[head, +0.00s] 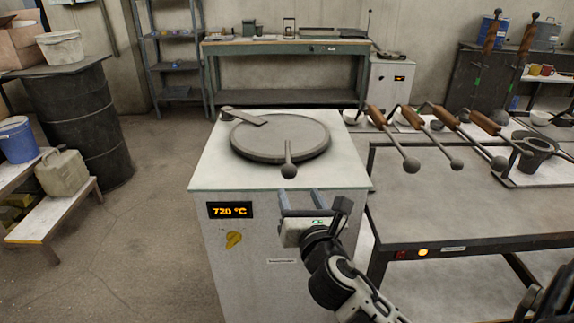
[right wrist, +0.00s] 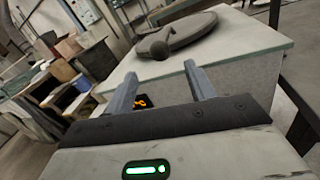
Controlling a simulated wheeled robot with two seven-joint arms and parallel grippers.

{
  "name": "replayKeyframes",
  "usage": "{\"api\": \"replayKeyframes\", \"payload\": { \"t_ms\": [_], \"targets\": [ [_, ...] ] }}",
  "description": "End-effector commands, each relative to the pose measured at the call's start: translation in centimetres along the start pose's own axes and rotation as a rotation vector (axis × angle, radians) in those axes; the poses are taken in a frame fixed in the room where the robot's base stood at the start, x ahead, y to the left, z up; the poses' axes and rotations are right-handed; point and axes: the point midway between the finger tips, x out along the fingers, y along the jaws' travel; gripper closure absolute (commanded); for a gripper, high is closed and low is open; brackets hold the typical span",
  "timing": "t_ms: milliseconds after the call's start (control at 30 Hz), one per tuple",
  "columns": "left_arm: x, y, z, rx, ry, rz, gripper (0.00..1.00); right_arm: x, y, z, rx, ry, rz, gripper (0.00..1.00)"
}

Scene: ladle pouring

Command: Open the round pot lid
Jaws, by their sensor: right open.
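The round pot lid (head: 280,137) lies flat and closed on top of the white furnace cabinet (head: 214,174). Its handle (head: 289,165) is a short bar with a ball end, pointing toward me over the front edge. A flat hinge arm (head: 244,117) joins the lid at the back left. My right gripper (head: 300,200) is open and empty, just in front of and below the handle's ball. In the right wrist view the lid (right wrist: 190,32) and the ball end (right wrist: 159,50) show beyond and above the open fingers (right wrist: 163,88). My left gripper is not in view.
A metal table (head: 450,205) stands close on the right, with several ladles (head: 405,150) on a rack reaching over it. The cabinet shows "720 °C" on its display (head: 230,210). A black barrel (head: 85,120) stands at the left. The floor left of the cabinet is clear.

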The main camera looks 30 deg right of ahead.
Motion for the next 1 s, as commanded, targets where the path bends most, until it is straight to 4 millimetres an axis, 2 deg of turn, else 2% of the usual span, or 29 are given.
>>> {"api": "replayKeyframes", "payload": {
  "t_ms": [33, 300, 500, 700, 1000],
  "targets": [
    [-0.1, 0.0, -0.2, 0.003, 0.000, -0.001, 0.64, 1.3, 0.0, 0.2, -0.001, -0.003, -0.001, 0.45],
    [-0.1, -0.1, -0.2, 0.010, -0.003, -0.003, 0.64, 7.2, 0.0, 0.1, 0.004, -0.001, -0.001, 0.45],
    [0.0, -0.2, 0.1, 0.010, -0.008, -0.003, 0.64, 10.5, 0.1, 0.0, 0.005, 0.001, 0.000, 0.45],
    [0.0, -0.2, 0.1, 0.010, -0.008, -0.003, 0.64, 12.0, 0.0, -0.1, 0.004, 0.002, 0.000, 0.45],
    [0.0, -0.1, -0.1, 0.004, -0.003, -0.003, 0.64, 12.2, 0.0, -0.1, 0.004, 0.002, 0.001, 0.45]
  ]
}}
